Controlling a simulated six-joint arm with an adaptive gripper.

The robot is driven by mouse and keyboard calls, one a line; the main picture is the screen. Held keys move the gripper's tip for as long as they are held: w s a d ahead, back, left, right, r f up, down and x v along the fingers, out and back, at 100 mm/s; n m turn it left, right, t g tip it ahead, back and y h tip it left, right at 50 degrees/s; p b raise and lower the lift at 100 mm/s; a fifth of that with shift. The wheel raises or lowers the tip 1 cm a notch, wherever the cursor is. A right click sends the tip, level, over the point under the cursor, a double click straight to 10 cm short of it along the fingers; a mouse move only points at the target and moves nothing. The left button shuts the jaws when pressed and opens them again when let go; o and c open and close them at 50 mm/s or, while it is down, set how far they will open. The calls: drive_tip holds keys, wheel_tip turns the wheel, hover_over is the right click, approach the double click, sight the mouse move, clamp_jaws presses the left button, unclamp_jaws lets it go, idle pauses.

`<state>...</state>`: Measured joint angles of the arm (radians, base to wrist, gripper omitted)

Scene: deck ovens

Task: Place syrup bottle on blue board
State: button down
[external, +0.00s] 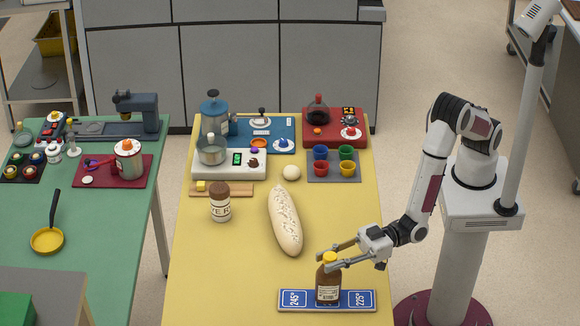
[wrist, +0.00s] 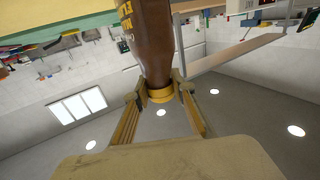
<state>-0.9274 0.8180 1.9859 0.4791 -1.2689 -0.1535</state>
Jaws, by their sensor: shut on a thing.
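The syrup bottle (external: 328,284) is brown with a yellow cap and a pale label. It stands upright at the middle of the blue board (external: 299,306), which carries white number labels at both ends; from this angle its base appears to be on the board. My gripper (external: 328,256) reaches in from the right, with its fingers around the bottle's top. In the wrist view the gripper (wrist: 166,98) is shut on the bottle at its yellow cap and neck, and the brown body (wrist: 148,38) extends beyond the fingers.
A long pale loaf (external: 284,220) lies just behind the bottle on the yellow table (external: 220,285). A brown-capped jar (external: 220,203) stands to the left. A scale (external: 230,163), a blue board, a red board and a grey tray with cups (external: 334,166) fill the back. The table's front left is clear.

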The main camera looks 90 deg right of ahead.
drive_tip(key=c, duration=1.7)
unclamp_jaws()
drive_tip(key=shift+f, duration=0.1)
drive_tip(key=shift+s+d, duration=0.35)
drive_tip(key=shift+s, duration=0.3)
drive_tip(key=v, duration=1)
drive_tip(key=shift+s, duration=0.25)
drive_tip(key=shift+d, duration=0.1)
